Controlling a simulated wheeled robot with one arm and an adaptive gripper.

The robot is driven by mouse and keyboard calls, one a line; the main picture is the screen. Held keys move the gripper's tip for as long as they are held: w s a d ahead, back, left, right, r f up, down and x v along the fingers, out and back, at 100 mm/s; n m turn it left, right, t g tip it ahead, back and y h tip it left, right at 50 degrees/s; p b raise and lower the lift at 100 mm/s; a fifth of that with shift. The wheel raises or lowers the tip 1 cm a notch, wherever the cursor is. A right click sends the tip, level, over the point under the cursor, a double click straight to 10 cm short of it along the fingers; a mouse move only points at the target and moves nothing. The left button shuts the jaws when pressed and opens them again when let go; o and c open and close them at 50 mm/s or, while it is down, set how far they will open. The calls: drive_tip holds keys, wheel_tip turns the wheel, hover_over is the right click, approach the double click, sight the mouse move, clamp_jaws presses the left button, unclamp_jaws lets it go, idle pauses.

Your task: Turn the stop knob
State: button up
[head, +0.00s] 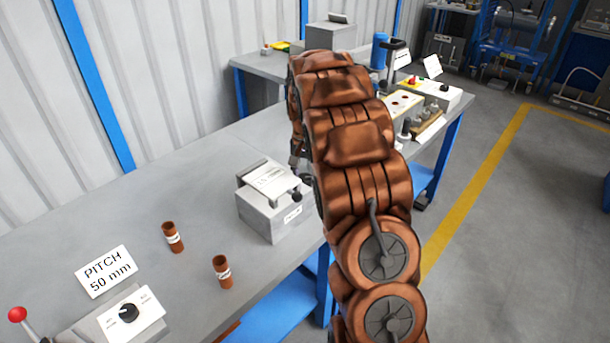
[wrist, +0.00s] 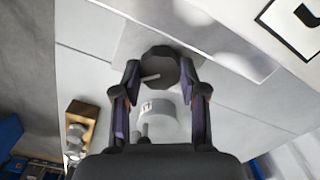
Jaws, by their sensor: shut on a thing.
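The knob held in the wrist view (wrist: 160,64) is dark and faceted, with a pale pointer line pointing left. My gripper (wrist: 162,72) has a finger on each side of it and is shut on it. I take it to be the stop knob; no label on it is readable. In the head view my copper-coloured arm hides the gripper's fingertips and this knob.
In the wrist view, a grey cylinder (wrist: 157,122) stands close below the knob, and a wooden block with metal pieces (wrist: 80,130) is at left. In the head view, a grey box (head: 275,215), two brown cylinders (head: 172,238) and another black knob (head: 129,312) are on the bench.

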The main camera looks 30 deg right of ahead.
sight(305, 177)
drive_tip(key=shift+m, duration=0.5)
drive_tip(key=o, duration=1.1)
drive_tip(key=shift+o, duration=0.2)
wheel_tip(305, 177, up, 12)
idle(0.5)
